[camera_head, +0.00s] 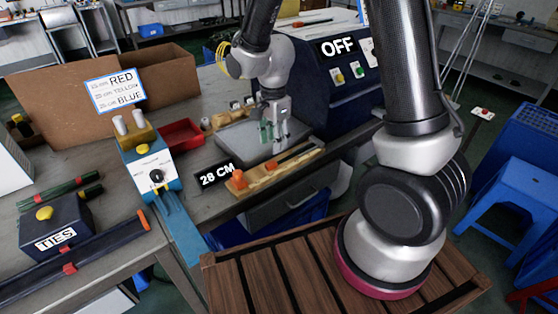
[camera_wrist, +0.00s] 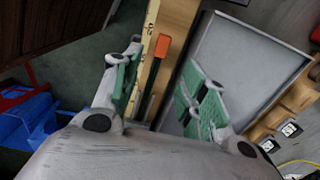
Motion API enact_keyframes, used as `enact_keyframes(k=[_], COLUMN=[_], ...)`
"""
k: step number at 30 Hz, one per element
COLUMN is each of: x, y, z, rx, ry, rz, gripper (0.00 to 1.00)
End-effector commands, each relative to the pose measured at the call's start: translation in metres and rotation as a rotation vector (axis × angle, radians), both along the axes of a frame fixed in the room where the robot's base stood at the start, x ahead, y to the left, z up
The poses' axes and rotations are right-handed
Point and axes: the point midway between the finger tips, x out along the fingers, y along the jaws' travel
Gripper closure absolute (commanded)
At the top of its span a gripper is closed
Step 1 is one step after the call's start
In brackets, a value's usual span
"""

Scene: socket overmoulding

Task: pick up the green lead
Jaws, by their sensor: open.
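My gripper (camera_head: 274,132) is open, its green-padded fingers pointing down above the grey tray and the near wooden board. In the wrist view the two fingers (camera_wrist: 163,88) stand apart with nothing held between them. A thin dark strip with an orange block (camera_wrist: 162,46) at one end shows in the gap, along the wooden board (camera_wrist: 176,22). I cannot tell whether this strip is the green lead or a slot. Thin green leads (camera_head: 58,189) with red bands and black ends lie on the left bench, away from my gripper.
The grey tray (camera_head: 232,137) lies under my gripper, with a 28 CM sign (camera_head: 215,175) in front. A blue machine marked OFF (camera_head: 338,50) stands behind. A blue-and-white dial unit (camera_head: 157,172), red bin (camera_head: 182,133) and TIES box (camera_head: 55,225) are to the left.

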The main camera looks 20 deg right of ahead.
Motion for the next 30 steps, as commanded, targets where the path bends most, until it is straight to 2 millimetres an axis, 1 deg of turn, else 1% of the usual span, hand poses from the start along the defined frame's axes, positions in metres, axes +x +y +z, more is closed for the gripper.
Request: enact_keyframes(k=[8,15,18,24,25,29,30], x=[-0.001,0.000,0.001,0.001,0.001,0.001,0.001], y=[-0.001,-0.002,-0.002,-0.002,-0.002,-0.002,-0.002], z=[-0.032,-0.069,-0.075,-0.076,-0.076,-0.076,-0.076], rx=[-0.002,-0.002,-0.001,-0.001,-0.001,-0.001,-0.001], ry=[0.005,0.005,0.004,0.002,0.002,0.002,0.002], rz=[-0.014,-0.012,-0.011,-0.011,-0.011,-0.011,-0.011], gripper=[0.57,0.57,0.57,0.57,0.59,0.83,0.90])
